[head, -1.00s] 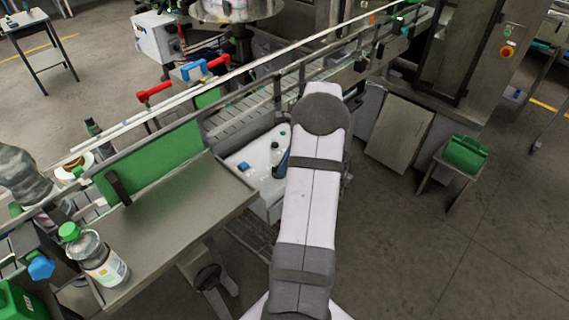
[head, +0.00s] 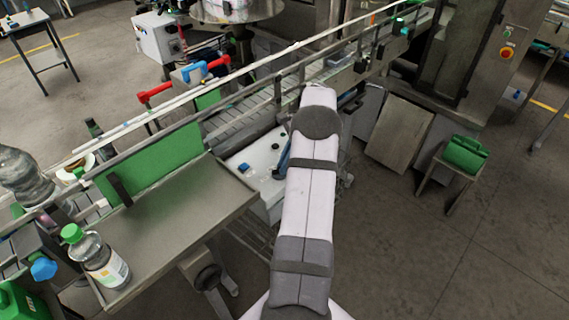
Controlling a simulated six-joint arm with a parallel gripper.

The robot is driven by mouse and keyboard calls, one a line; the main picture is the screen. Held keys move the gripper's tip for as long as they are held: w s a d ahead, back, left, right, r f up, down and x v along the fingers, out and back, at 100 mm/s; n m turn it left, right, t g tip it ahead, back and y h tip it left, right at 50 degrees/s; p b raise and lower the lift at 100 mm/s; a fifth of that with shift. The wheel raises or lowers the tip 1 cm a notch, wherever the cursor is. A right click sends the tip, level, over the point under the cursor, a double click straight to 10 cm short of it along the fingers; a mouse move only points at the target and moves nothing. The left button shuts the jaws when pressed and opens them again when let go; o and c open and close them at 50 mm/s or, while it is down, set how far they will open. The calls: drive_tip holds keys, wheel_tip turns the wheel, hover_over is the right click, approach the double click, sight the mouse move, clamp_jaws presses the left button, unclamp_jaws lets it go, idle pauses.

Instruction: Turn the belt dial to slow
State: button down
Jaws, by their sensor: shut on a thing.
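I cannot pick out the belt dial in the head view; no dial face or slow mark can be read. My arm reaches up the middle of the picture, and its far end stands in front of the conveyor rail. My gripper is hidden behind my own arm, so neither its fingers nor anything between them shows. The conveyor belt (head: 232,128) runs from lower left to upper right behind the arm.
A steel table (head: 180,205) with a green-capped bottle (head: 97,257) is at left. A white tray (head: 262,188) holds small items beside my arm. Red handles (head: 155,92) rise behind the rail. A green container (head: 465,155) sits on a stand at right; the floor around it is clear.

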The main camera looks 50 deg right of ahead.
drive_tip(key=c, duration=1.8)
unclamp_jaws()
drive_tip(key=shift+r, duration=0.1)
drive_tip(key=shift+d+r+b, duration=0.3)
drive_tip(key=shift+r+b, duration=0.2)
drive_tip(key=shift+b+v, duration=1.1)
drive_tip(key=shift+v, duration=2)
drive_tip(key=shift+a, duration=0.25)
